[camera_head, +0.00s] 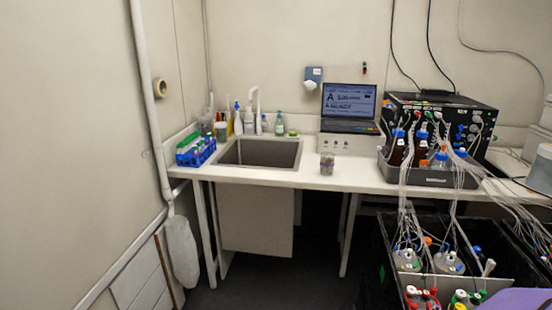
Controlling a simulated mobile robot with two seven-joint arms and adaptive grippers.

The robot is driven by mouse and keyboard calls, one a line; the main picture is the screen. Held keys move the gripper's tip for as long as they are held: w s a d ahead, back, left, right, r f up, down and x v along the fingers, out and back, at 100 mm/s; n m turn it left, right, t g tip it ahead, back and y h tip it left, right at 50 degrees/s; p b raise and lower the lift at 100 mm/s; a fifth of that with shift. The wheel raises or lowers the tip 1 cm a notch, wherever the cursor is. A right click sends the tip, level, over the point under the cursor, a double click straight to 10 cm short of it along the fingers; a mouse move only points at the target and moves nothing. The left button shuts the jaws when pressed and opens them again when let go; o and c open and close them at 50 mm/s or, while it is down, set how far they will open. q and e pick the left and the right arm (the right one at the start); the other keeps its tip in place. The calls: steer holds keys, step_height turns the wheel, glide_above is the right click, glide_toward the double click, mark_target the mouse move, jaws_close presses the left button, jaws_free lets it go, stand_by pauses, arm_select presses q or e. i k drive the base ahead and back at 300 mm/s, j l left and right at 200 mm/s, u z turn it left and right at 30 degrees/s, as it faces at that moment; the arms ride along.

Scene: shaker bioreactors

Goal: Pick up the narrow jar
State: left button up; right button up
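A narrow clear jar (327,163) stands upright near the front edge of the white counter, right of the sink and in front of the laptop. It looks like clear glass with a dark band near the top; its contents are too small to tell. Neither of my grippers shows in the head view. Nothing touches the jar.
A sink (260,153) lies left of the jar, with bottles behind it. A laptop (348,108) stands behind the jar. A grey tray (425,175) of bottles and tubing is at right. Black bioreactor boxes (385,262) stand in front at right. Bare counter (362,177) surrounds the jar.

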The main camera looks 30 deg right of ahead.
mark_target(327, 160)
steer(key=i+z, duration=0.75)
steer(key=i+j+z, duration=0.25)
steer(key=i+z, duration=0.15)
steer(key=i, duration=0.05)
